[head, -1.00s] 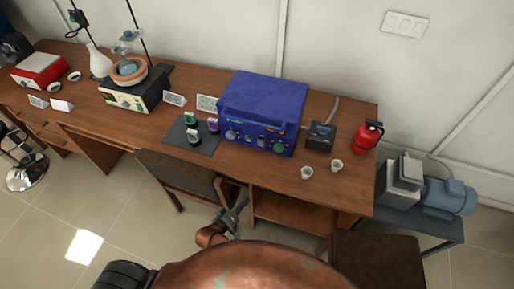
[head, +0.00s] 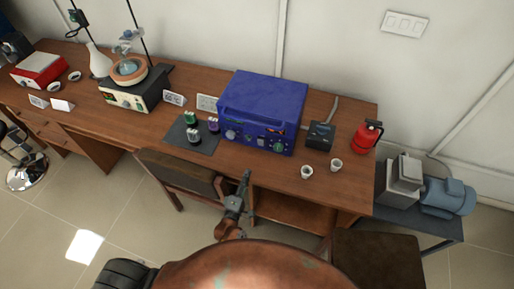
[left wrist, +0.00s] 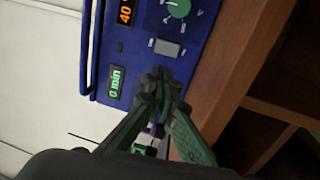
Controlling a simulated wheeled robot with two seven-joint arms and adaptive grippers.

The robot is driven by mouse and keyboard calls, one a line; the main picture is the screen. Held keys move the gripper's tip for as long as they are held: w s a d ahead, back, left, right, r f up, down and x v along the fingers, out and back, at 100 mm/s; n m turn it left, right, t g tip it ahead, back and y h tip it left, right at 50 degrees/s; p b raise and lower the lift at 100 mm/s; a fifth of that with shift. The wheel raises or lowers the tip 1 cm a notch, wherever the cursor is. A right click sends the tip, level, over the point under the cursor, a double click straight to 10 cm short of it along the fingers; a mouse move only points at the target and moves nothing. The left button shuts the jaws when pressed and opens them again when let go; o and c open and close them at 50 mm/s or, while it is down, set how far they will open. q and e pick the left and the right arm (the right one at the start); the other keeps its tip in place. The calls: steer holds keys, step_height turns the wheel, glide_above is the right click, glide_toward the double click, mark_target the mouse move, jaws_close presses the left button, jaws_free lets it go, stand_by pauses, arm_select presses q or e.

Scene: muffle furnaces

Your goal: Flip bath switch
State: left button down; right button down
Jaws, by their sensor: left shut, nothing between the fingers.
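The blue bath (head: 262,98) is a box on the desk, its front panel facing me with knobs and small displays. In the left wrist view, its panel (left wrist: 140,57) shows an orange "40" display, a green "0 min" display and a green knob (left wrist: 178,8). A grey rectangular switch (left wrist: 168,47) sits between the knob and my fingertips. My left gripper (head: 246,176) is shut and empty, in front of the desk edge and below the bath. In the left wrist view, the left gripper's fingertips (left wrist: 159,82) appear just below the switch; I cannot tell the gap. My right gripper is not visible.
Small bottles on a dark mat (head: 177,145) stand left of the bath. A black device (head: 320,135), two white cups (head: 307,171) and a red extinguisher (head: 366,136) are to the right. A chair (head: 180,170) stands at the desk front beside my left gripper.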

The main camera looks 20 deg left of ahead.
arm_select(q)
glide_toward(260, 142)
steer(key=w, duration=0.4)
steer(key=w+r, duration=0.1)
steer(key=w, duration=0.1)
steer(key=shift+w, duration=0.35)
steer(key=shift+r, duration=0.1)
